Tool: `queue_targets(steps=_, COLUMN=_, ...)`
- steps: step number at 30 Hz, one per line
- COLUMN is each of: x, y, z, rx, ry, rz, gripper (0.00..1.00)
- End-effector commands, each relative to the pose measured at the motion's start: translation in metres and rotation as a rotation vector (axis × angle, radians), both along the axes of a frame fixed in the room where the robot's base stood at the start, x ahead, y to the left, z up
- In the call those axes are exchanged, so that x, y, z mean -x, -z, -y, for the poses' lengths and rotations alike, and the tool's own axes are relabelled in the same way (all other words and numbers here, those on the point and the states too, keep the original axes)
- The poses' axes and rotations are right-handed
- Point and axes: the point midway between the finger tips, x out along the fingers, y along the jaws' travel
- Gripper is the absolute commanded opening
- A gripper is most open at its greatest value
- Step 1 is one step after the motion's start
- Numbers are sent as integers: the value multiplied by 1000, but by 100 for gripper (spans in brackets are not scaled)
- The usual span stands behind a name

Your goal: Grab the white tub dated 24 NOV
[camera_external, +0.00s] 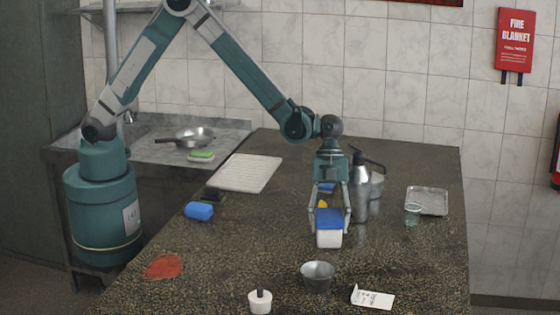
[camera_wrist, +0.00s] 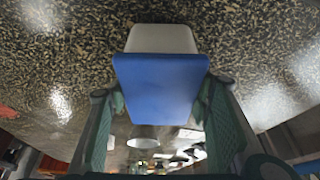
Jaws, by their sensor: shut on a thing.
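A white tub (camera_external: 328,240) with a blue lid (camera_external: 329,218) is between the fingers of my gripper (camera_external: 329,226), near the middle of the dark speckled counter. My gripper points down and is shut on the tub, with one finger on each side. In the wrist view the blue lid (camera_wrist: 160,85) fills the space between the fingers, and the white body (camera_wrist: 161,39) shows above it. No date can be read on the tub. I cannot tell whether it rests on the counter or is slightly raised.
A metal bottle (camera_external: 359,190) stands close on the right. A glass (camera_external: 412,214) and tray (camera_external: 427,194) are farther right. A metal bowl (camera_external: 318,277), white object with a dark top (camera_external: 260,303) and card (camera_external: 373,298) are in front. A blue object (camera_external: 199,210) lies left; the counter between is clear.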

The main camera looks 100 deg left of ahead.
Motion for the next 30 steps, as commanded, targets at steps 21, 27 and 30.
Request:
queue_targets(steps=21, x=0, y=-87, z=0, rx=0, ry=0, rz=0, gripper=28)
queue_targets(steps=27, x=0, y=-100, z=0, rx=0, ry=0, rz=0, gripper=28)
queue_targets(steps=30, x=0, y=-102, z=0, rx=0, ry=0, rz=0, gripper=28)
